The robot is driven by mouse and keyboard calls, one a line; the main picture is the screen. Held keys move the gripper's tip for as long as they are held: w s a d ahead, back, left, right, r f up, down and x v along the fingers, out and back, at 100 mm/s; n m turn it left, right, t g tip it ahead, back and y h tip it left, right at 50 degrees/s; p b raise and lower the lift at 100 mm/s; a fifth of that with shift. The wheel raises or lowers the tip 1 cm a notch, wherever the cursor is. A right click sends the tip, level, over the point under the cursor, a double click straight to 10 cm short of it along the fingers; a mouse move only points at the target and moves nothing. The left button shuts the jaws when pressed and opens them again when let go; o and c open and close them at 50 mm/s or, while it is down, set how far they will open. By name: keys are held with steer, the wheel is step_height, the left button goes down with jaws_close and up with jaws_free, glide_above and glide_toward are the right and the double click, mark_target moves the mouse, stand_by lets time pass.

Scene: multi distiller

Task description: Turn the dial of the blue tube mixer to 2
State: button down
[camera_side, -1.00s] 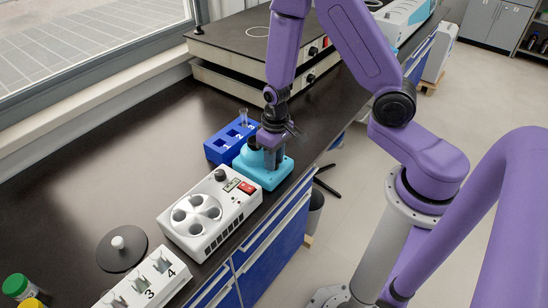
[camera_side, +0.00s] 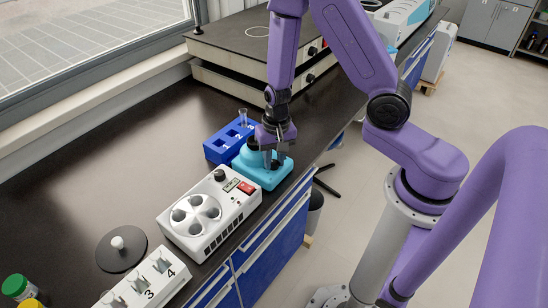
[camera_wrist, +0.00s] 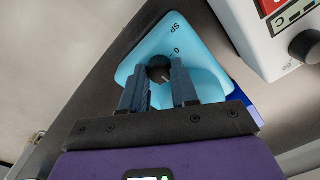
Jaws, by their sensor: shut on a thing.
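The blue tube mixer (camera_side: 263,178) stands on the dark bench, light blue, with a dark tube cup (camera_side: 253,144) on top. It fills the middle of the wrist view (camera_wrist: 195,38). Its dial (camera_wrist: 158,68) is a small dark round knob, with "SP" and "0" printed on the casing beside it. My gripper (camera_side: 272,163) points down over the front of the mixer. In the wrist view its two fingers (camera_wrist: 158,72) are on either side of the dial, shut on it. The fingers hide part of the scale; I cannot read the dial's setting.
A blue tube rack (camera_side: 225,140) with a tube stands just behind the mixer. A white device with round wells (camera_side: 222,230) stands close in front of it, to the left. Hotplates (camera_side: 235,45) stand farther back. The bench edge is close on the right.

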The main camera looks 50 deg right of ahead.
mark_target(276, 161)
stand_by(0.4)
steer(key=c, duration=1.1)
jaws_free()
steer(key=shift+c, duration=0.2)
steer(key=shift+r, duration=0.25)
steer(key=shift+w+r, duration=0.15)
steer(key=shift+r, duration=0.8)
step_height(276, 161, up, 10)
steer(key=shift+s+d+f, duration=0.15)
steer(key=shift+s+d, duration=0.05)
steer(key=shift+s, duration=0.1)
